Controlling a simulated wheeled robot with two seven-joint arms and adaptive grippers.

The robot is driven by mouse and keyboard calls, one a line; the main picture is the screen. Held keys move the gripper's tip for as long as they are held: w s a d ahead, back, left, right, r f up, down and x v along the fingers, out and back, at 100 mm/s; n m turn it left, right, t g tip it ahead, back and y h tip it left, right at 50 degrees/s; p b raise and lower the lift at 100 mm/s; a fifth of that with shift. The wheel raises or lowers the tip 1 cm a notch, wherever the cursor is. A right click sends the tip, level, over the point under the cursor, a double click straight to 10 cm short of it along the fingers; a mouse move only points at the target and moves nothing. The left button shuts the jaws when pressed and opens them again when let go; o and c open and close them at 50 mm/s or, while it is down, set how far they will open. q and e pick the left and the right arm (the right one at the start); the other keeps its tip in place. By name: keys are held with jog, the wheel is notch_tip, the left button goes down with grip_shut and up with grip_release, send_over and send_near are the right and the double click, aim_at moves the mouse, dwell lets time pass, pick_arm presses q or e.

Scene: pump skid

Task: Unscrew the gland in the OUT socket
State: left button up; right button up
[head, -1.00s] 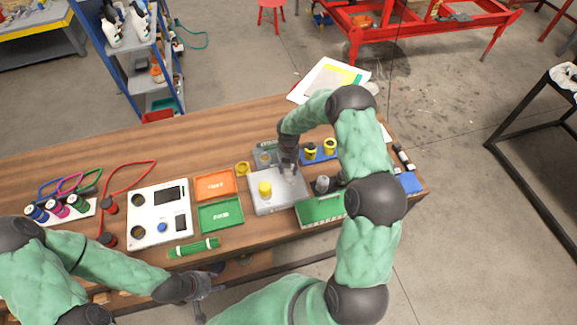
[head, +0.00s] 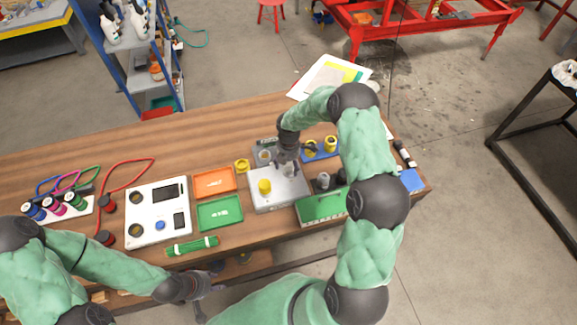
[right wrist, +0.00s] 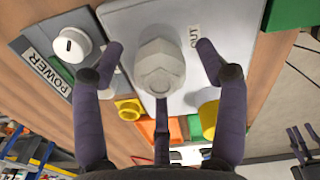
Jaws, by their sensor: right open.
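The grey gland (right wrist: 158,68), with a hexagonal head, stands in the light grey block (right wrist: 125,15) beside the OUT label (right wrist: 193,37). In the right wrist view my right gripper (right wrist: 160,48) is open, with one finger on each side of the gland and a gap to both. In the head view the right gripper (head: 287,164) is at the back of the block (head: 272,205), by the grey gland (head: 290,172). A yellow gland (head: 264,187) stands in the same block. My left gripper (head: 213,282) is at the table's front edge, away from the block; its jaw opening is unclear.
A POWER box with a white knob (right wrist: 70,46) adjoins the block. A yellow ring (head: 242,165), orange tray (head: 214,183) and green tray (head: 220,213) lie to the left. A blue holder with yellow parts (head: 330,144) is behind right. A green box (head: 322,207) is in front right.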

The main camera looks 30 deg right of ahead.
jog(key=shift+m, duration=0.9)
jog(key=m+b, duration=0.2)
jog(key=shift+f+m, duration=0.1)
jog(key=shift+m, duration=0.3)
jog(key=shift+m+b, duration=0.45)
jog(key=shift+m, duration=0.35)
